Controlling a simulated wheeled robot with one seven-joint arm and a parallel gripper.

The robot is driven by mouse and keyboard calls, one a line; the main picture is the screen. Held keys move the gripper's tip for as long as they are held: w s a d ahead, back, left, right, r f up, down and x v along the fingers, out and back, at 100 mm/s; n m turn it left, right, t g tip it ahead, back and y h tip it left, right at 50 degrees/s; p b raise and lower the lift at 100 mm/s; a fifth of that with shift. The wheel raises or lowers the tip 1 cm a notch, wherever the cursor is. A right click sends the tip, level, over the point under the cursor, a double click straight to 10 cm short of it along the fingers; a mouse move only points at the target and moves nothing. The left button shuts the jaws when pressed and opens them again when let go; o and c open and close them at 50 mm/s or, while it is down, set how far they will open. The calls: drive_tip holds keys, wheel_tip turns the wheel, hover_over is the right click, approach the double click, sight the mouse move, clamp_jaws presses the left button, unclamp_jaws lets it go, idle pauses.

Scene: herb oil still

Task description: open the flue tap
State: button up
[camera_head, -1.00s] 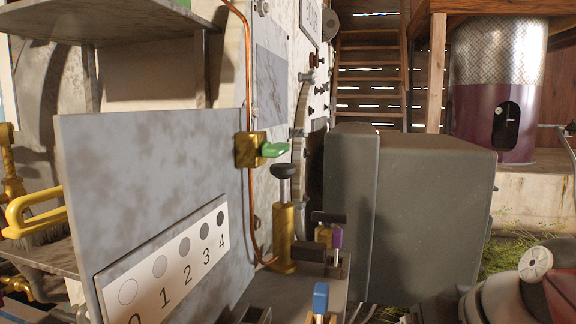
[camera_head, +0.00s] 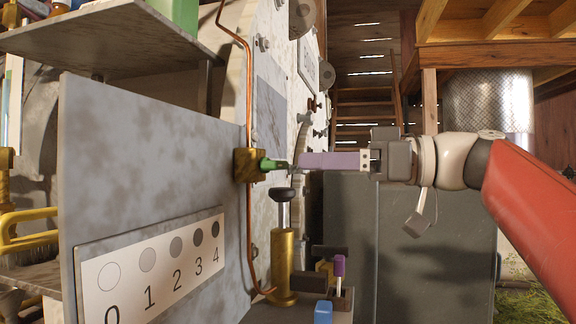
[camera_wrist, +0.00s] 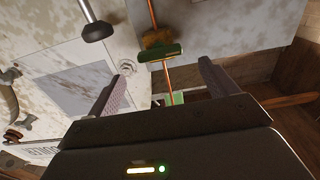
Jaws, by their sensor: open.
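The tap is a brass block (camera_head: 248,165) with a green handle (camera_head: 273,164) on a copper pipe, beside the edge of a grey panel. The handle points right in the head view. My gripper (camera_head: 299,162) is open and level with the handle, just right of it in that view. In the wrist view the green handle (camera_wrist: 160,53) lies crosswise under the brass block (camera_wrist: 157,38), between the lines of my two fingers (camera_wrist: 165,66) and just beyond their tips. The fingers appear apart from it.
A brass cylinder (camera_head: 284,262) with a black knob stands just below the tap; the black knob (camera_wrist: 97,31) shows left of my fingers in the wrist view. A purple-handled lever (camera_head: 339,268) and a blue-topped one (camera_head: 323,311) are lower. A grey box (camera_head: 350,225) stands behind my gripper.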

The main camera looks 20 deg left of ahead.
sight(284, 162)
drive_tip(key=a, duration=0.5)
drive_tip(key=shift+s+a, duration=0.15)
drive_tip(key=shift+a, duration=0.25)
drive_tip(key=c, duration=1)
drive_tip(key=shift+p, duration=0.3)
